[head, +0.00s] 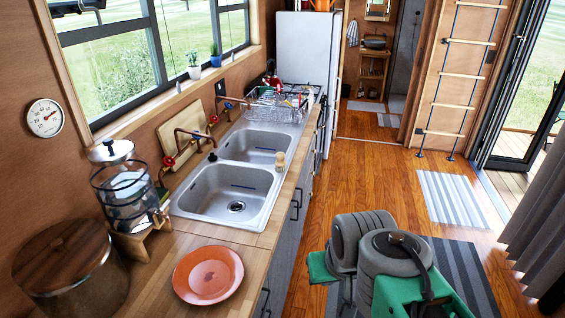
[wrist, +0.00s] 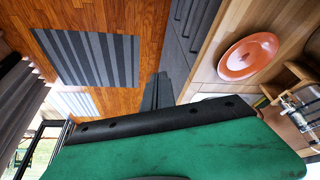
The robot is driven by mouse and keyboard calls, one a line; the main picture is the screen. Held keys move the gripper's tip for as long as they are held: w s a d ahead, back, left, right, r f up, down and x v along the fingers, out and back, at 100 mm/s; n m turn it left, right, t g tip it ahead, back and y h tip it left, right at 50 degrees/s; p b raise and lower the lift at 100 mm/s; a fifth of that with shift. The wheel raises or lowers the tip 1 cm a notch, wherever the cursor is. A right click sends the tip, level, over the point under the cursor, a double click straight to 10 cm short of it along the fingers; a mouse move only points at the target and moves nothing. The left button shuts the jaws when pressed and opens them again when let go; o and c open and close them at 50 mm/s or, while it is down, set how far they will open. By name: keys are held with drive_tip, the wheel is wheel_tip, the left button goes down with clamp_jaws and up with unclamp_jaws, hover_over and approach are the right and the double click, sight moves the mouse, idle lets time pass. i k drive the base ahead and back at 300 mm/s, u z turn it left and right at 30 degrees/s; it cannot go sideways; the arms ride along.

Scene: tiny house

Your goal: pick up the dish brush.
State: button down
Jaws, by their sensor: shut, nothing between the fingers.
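A small pale wooden object, which looks like the dish brush (head: 280,161), stands on the counter strip at the right edge of the double sink, in the head view. It is small there and its details are hard to make out. I do not see it in the wrist view. My gripper (wrist: 157,92) shows in the wrist view as dark fingers, shut and empty, beyond the green and black housing. My folded arm is at the lower right of the head view, over the floor, well apart from the brush and the counter.
The double sink (head: 222,193) is empty. An orange plate (head: 208,275) lies on the near counter, with a glass drink dispenser (head: 125,190) and a wooden-lidded jar (head: 68,270) to its left. A dish rack (head: 275,107) stands beyond the sink. The wooden floor (head: 370,165) is mostly clear.

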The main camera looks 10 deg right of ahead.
sight(280, 164)
drive_tip(key=z, duration=0.85)
drive_tip(key=i, duration=2.85)
drive_tip(key=u, duration=4.65)
